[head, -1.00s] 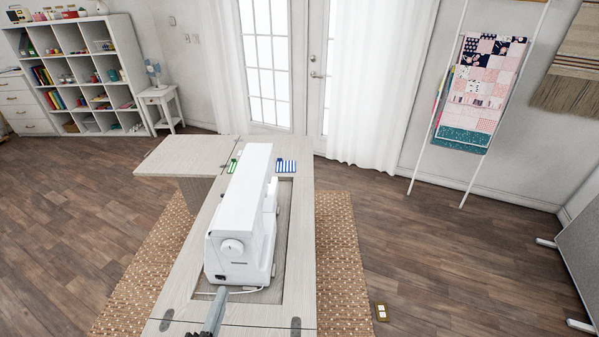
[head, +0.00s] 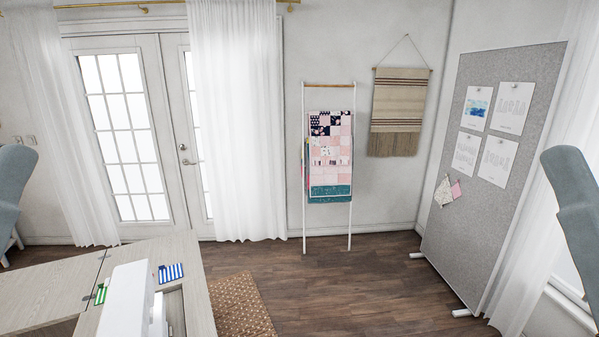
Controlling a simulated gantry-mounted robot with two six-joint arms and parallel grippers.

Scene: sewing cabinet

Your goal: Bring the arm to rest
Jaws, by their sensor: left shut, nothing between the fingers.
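My left arm (head: 13,190) shows only as a grey-blue link at the left edge of the head view. My right arm (head: 577,205) shows as a similar link at the right edge. Neither gripper's fingers show in this view. The white sewing machine (head: 128,300) stands on the pale wooden cabinet (head: 200,300) at the lower left, partly cut off by the bottom edge. Neither visible arm link touches the machine or the cabinet in the picture.
A green striped piece (head: 101,293) and a blue striped piece (head: 171,272) lie on the cabinet beside the machine. A ladder rack with a quilt (head: 330,155) stands by the wall. A grey pinboard (head: 490,200) stands at right. The floor (head: 360,290) between is clear.

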